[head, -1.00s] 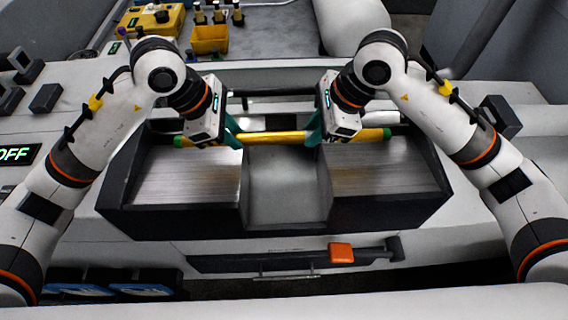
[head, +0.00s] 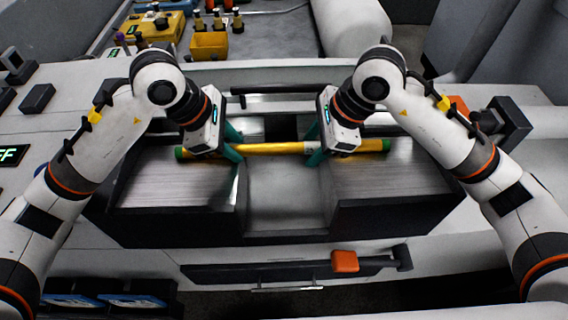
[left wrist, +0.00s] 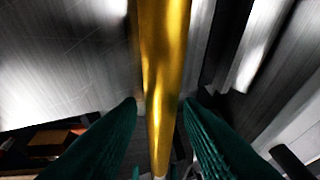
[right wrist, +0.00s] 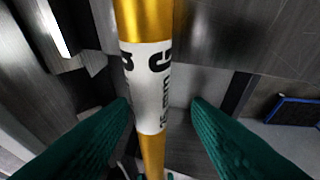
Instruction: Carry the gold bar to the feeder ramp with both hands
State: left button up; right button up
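The gold bar (head: 272,148) is long and round with green ends, and lies level from left to right over the feeder ramp (head: 172,187). The ramp has two sloped metal plates with a gap between them. I cannot tell whether the bar touches the plates. My left gripper (head: 234,143) and right gripper (head: 315,146) straddle the bar left and right of its middle. In the left wrist view the bar (left wrist: 162,60) runs between spread green fingers. In the right wrist view the bar's white label (right wrist: 149,88) shows between the fingers, with a gap beside it.
An orange block (head: 345,261) sits on a dark bar in front of the ramp. A yellow bin (head: 209,45) and several small bottles stand at the back. Dark boxes (head: 37,98) sit at the left. A dark device (head: 510,124) stands at the right, close to my right arm.

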pick_arm(q)
jog(key=shift+s+f+g, duration=0.25)
jog(key=shift+f+g, duration=0.05)
jog(key=shift+f, duration=0.25)
pick_arm(e)
jog(key=shift+w, duration=0.15)
pick_arm(q)
jog(key=shift+s, duration=0.1)
jog(key=shift+r, duration=0.1)
pick_arm(e)
jog(key=shift+f, duration=0.1)
pick_arm(q)
jog(key=shift+r, duration=0.25)
jog(key=v, duration=0.7)
pick_arm(e)
jog(key=shift+s+a, duration=0.1)
jog(key=shift+s, duration=0.25)
pick_arm(q)
jog(key=shift+w+a+r, duration=0.2)
jog(key=shift+w+r, duration=0.05)
jog(key=shift+r, duration=0.35)
pick_arm(e)
jog(key=shift+w, duration=0.2)
